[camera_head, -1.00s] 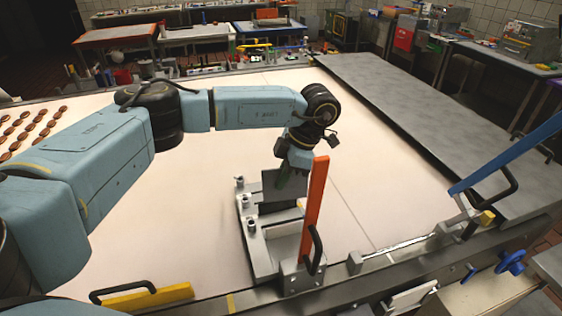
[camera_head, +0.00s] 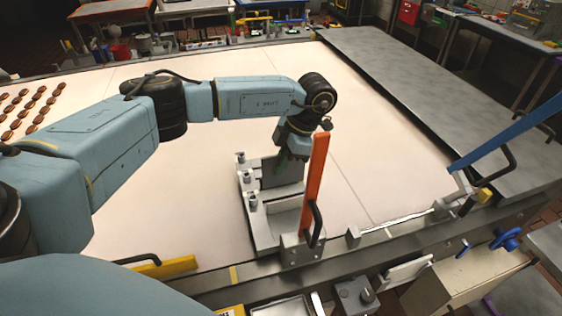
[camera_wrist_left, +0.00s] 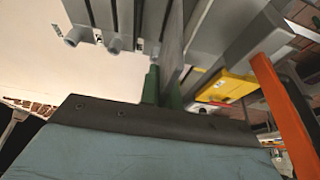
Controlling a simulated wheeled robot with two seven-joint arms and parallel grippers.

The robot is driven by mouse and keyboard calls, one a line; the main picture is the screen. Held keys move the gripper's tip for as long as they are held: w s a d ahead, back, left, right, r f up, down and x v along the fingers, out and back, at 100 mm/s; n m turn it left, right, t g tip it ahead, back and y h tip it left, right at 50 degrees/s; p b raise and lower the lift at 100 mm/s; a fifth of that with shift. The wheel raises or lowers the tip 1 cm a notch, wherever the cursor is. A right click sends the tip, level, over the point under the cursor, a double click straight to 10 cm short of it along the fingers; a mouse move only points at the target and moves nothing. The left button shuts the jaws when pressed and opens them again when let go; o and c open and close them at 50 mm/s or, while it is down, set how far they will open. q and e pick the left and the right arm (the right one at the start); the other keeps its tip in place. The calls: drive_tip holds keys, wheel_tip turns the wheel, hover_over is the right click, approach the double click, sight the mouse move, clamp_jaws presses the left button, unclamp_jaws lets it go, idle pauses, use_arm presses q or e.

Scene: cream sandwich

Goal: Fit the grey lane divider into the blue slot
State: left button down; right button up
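The grey lane divider (camera_head: 282,172), a flat plate, stands roughly upright at the back of a grey fixture (camera_head: 262,232) with several knobs. My left gripper (camera_head: 284,154) is above it, with green fingers pointing down. In the left wrist view the divider (camera_wrist_left: 173,45) shows as a thin plate between the green fingers (camera_wrist_left: 163,90), which are shut on it. The divider's lower edge is hidden, so I cannot tell whether it is seated. No blue slot can be made out. My right gripper is not in view.
An orange upright lever (camera_head: 315,185) stands close to the right of the fixture. A blue lever (camera_head: 510,135) slants at the right edge. A cream belt (camera_head: 190,215) is mostly clear, with brown biscuits (camera_head: 28,108) at far left. A grey slab (camera_head: 440,115) lies right.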

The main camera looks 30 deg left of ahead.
sight(281, 182)
use_arm(q)
drive_tip(key=shift+f+b, duration=1.35)
drive_tip(key=shift+f, duration=0.8)
drive_tip(key=shift+f+b, duration=2.15)
drive_tip(key=shift+f, duration=0.75)
drive_tip(key=shift+r, duration=0.15)
drive_tip(key=shift+r+p, duration=1.95)
drive_tip(key=shift+r, duration=0.55)
drive_tip(key=shift+f+b, duration=0.7)
drive_tip(key=shift+f, duration=0.2)
